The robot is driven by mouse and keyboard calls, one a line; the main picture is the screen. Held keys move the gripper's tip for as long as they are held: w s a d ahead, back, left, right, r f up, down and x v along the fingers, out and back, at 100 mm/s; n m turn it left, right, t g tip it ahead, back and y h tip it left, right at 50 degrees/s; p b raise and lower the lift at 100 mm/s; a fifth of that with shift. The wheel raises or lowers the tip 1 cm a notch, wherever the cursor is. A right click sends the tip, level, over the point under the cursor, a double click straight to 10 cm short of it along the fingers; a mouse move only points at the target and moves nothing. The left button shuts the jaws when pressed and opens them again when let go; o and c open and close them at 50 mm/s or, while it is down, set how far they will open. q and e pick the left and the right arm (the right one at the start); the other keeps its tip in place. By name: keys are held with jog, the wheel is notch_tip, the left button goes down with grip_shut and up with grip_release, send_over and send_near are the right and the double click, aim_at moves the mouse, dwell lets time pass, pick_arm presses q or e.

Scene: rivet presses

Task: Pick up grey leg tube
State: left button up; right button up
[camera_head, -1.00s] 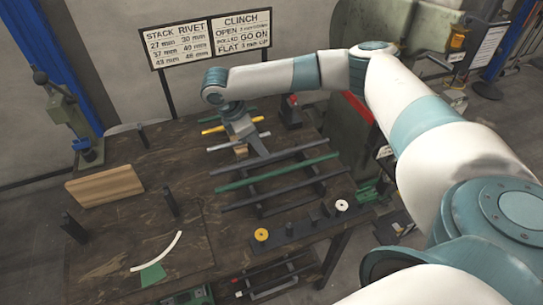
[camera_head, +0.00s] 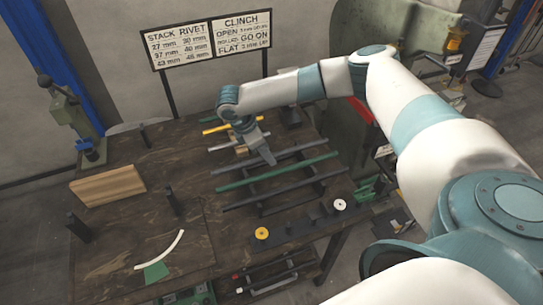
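Several tubes lie on a dark rack on the wooden bench. A light grey tube (camera_head: 221,148) lies behind a dark grey tube (camera_head: 299,155), a green tube (camera_head: 306,163) and another dark tube (camera_head: 310,180). A yellow tube (camera_head: 214,130) is at the back. My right gripper (camera_head: 269,160) points down over the rack, by the light grey tube and the rear dark grey tube. It hides part of them. I cannot tell whether its fingers are open or touch a tube. My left gripper is not in view.
A wooden block (camera_head: 108,186) and dark upright posts stand at the left of the bench. A yellow ring (camera_head: 262,233) and a white ring (camera_head: 340,204) sit at the front. A green press (camera_head: 75,115) stands at back left. A curved white strip (camera_head: 160,252) lies at front left.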

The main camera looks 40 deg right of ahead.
grip_shut()
jog(key=shift+r, duration=0.1)
jog(key=shift+r+b, duration=0.3)
jog(key=shift+r, duration=0.2)
jog(key=r, duration=0.1)
jog(key=r+b, duration=0.1)
jog(key=r, duration=0.1)
jog(key=shift+s+r, duration=0.1)
jog(key=shift+s, duration=0.25)
jog(key=s+r+b, duration=0.2)
jog(key=s+r, duration=0.4)
jog(key=s, duration=0.5)
jog(key=shift+d+r, duration=0.15)
jog(key=shift+r, duration=0.2)
